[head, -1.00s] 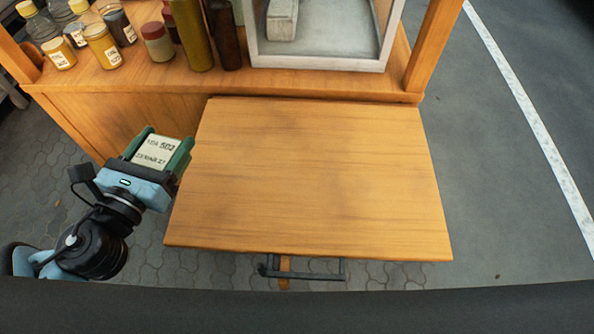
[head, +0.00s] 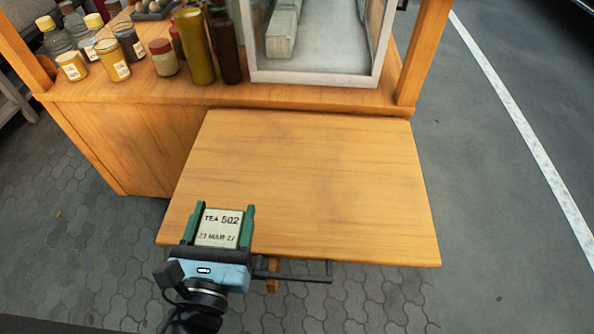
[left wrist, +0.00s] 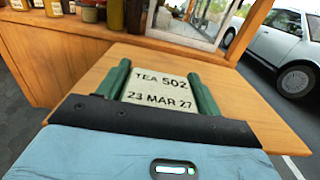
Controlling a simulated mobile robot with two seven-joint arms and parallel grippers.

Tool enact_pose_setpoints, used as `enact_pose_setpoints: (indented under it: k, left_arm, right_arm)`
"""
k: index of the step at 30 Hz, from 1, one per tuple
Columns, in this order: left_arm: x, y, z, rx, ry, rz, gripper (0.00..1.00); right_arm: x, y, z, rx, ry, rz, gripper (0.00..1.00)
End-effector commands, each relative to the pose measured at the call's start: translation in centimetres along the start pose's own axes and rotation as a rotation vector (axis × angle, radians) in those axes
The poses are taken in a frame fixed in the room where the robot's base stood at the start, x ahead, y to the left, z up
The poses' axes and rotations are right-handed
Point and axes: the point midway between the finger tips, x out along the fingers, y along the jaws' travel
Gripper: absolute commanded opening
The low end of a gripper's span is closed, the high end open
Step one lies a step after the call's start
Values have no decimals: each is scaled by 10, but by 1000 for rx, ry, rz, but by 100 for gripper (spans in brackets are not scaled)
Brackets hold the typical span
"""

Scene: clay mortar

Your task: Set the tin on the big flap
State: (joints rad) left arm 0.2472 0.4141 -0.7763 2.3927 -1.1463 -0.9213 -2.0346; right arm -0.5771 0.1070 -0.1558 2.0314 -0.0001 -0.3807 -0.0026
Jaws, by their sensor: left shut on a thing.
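The tin (head: 219,228) has a pale label reading "TEA 502" and a date line. My left gripper (head: 219,220) is shut on it, with one green finger on each side. The tin also shows in the left wrist view (left wrist: 160,90) between the green fingers (left wrist: 160,88). The big flap (head: 320,185) is a bare wooden board in front of the stall counter. In the head view the tin overlaps the flap's near left corner; I cannot tell whether it touches the board. My right gripper is not in view.
Several jars (head: 120,62) and bottles (head: 194,45) stand on the counter (head: 300,95) behind the flap, beside a white-framed glass case (head: 318,77). A dark metal bracket (head: 300,277) sticks out under the flap's near edge. The flap's top is clear.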

Motion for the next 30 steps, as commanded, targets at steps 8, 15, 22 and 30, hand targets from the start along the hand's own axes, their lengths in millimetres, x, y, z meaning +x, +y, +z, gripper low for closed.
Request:
enact_pose_setpoints:
  k: [8,15,22,30]
  left_arm:
    - [19,4,0,3,-6,1,38]
    - [72,16,-5,3,-6,0,38]
    - [123,28,-10,1,-5,0,38]
    - [155,35,-14,-1,-1,-1,38]
  right_arm:
    - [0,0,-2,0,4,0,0]
    - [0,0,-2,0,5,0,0]
    - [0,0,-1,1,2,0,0]
    - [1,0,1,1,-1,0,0]
